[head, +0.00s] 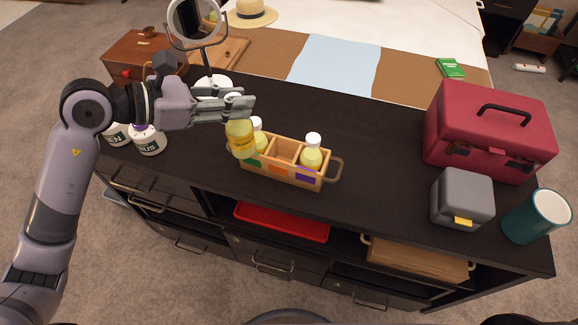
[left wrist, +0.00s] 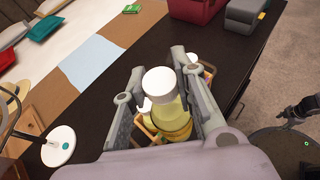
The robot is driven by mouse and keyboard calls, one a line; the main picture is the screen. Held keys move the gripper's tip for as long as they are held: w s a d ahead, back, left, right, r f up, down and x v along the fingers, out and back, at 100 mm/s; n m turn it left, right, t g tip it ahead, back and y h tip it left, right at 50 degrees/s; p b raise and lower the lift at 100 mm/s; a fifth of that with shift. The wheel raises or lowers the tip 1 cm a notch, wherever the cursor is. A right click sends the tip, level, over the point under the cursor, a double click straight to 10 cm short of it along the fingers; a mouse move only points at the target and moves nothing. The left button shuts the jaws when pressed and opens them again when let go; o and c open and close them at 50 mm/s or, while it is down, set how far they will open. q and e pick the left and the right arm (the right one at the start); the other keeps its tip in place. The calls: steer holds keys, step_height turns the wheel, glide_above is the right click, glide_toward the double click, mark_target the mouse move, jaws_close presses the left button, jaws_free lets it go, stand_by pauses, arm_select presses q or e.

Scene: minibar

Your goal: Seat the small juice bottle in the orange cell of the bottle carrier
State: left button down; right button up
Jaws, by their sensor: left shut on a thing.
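My left gripper (head: 238,106) is shut on the small juice bottle (head: 240,140), a yellow bottle whose white cap (left wrist: 159,84) shows between the fingers in the left wrist view. The bottle hangs roughly upright at the left end of the wooden bottle carrier (head: 330,181), seemingly above the counter; its exact height is unclear. The carrier has green, orange (head: 278,170) and purple (head: 305,175) labels. The middle, orange-labelled cell looks empty. Other yellow bottles with white caps stand in the green-labelled cell (head: 259,138) and the purple-labelled cell (head: 312,157). A dark gripper-like part, perhaps my right gripper (left wrist: 303,106), shows unclearly at the right edge.
White jars (head: 148,140) and a round mirror (head: 197,22) stand near my left arm. A red case (head: 485,130), a grey box (head: 461,198) and a teal cup (head: 536,216) occupy the counter's right side. The counter (head: 375,150) between carrier and case is clear.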

arm_select(q)
steer(key=w+d+r+b, duration=0.1)
steer(key=w+d+r, duration=0.45)
steer(key=d, duration=0.35)
step_height(320, 180, down, 19)
steer(key=p, duration=0.1)
steer(key=shift+s+a+r+m+g+h, duration=0.2)
steer(key=shift+s+a+m+g+h, duration=0.1)
steer(key=shift+s+m, duration=0.15)
arm_select(e)
steer(key=shift+s+a, duration=0.1)
steer(key=shift+a, duration=0.45)
steer(key=shift+f, duration=0.15)
arm_select(q)
steer(key=shift+f, duration=0.2)
steer(key=c, duration=1.3)
jaws_free()
arm_select(e)
steer(key=shift+d, duration=0.2)
